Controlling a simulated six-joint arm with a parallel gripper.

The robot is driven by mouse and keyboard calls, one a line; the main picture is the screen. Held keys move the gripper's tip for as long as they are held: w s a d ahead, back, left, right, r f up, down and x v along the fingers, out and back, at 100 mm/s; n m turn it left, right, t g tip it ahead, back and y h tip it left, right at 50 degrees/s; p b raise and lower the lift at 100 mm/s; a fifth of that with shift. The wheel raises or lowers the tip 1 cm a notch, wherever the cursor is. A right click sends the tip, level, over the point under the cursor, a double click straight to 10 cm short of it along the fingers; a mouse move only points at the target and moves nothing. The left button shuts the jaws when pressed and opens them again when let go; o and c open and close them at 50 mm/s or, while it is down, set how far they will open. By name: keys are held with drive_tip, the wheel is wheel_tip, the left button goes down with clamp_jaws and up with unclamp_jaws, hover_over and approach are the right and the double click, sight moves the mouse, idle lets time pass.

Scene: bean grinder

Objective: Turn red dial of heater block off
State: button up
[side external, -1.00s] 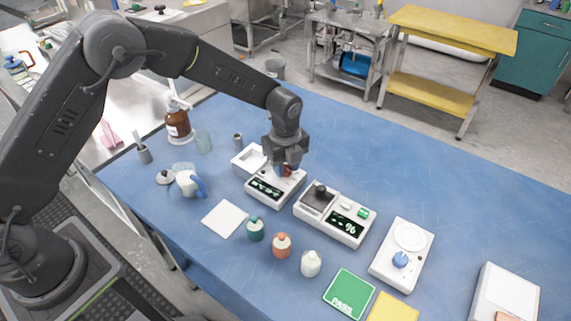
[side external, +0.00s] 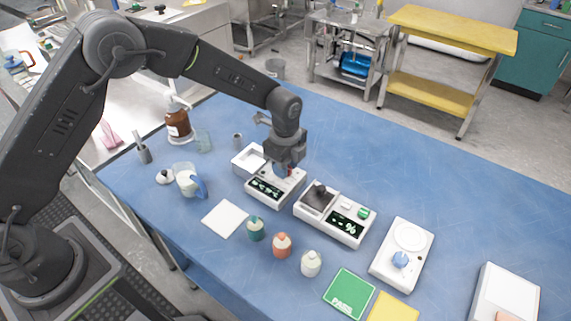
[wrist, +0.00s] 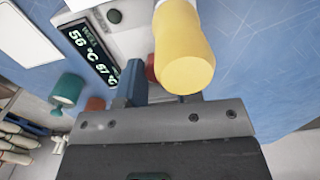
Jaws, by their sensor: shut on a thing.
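The heater block (side external: 262,188) is a white box with a dark display and an open well at its back left. The red dial (side external: 289,170) sits on the right part of the block, mostly hidden by my gripper (side external: 287,166). My gripper points down and is shut on the dial.
A second white device (side external: 335,215) with a display stands close to the right of the block. A jug (side external: 186,180) with a blue handle is at left. Small green, orange and white bottles (side external: 311,264) stand in front.

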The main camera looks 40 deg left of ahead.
drive_tip(key=n, duration=0.5)
idle(0.5)
drive_tip(key=o, duration=0.9)
wheel_tip(320, 180, up, 14)
drive_tip(key=shift+f, duration=0.1)
idle(0.4)
